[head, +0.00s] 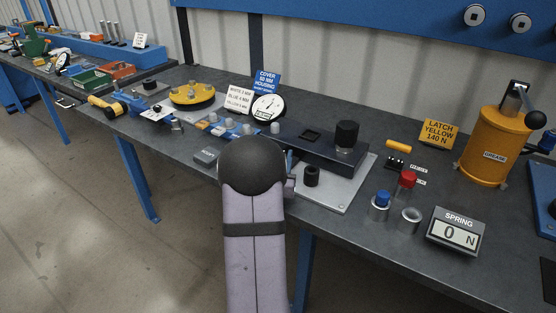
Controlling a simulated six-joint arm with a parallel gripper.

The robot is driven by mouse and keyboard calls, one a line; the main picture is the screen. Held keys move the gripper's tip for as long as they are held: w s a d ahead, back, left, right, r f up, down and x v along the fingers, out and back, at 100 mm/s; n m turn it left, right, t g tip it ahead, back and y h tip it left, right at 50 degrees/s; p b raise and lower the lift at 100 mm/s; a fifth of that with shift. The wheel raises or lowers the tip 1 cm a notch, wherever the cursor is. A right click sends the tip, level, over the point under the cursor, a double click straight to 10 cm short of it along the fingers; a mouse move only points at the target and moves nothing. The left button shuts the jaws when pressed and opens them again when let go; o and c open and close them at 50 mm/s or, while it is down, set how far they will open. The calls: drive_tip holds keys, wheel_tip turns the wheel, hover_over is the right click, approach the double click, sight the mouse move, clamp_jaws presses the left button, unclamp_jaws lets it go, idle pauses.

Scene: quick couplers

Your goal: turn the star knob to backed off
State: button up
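No knob shows a clear star shape at this size, so I cannot tell for sure which one is the star knob. A large black knob (346,135) stands upright at the right end of a dark block (290,138) on the bench. A smaller black cylindrical piece (311,176) stands on the light grey plate (347,190) in front of that block. My arm rises in the lower middle of the head view and covers the bench left of the plate.
Right of the plate stand a blue-capped piece (380,204), a red-capped piece (407,184), a spring display (455,231) reading 0 N and a yellow grease canister (487,146). A yellow disc (192,95), signs and a dial (267,108) stand left and behind.

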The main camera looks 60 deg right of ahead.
idle(0.4)
drive_tip(key=o, duration=1)
drive_tip(key=shift+o, duration=0.2)
drive_tip(key=shift+a, duration=0.1)
drive_tip(key=shift+b+v, duration=0.7)
drive_tip(key=shift+v, duration=2.9)
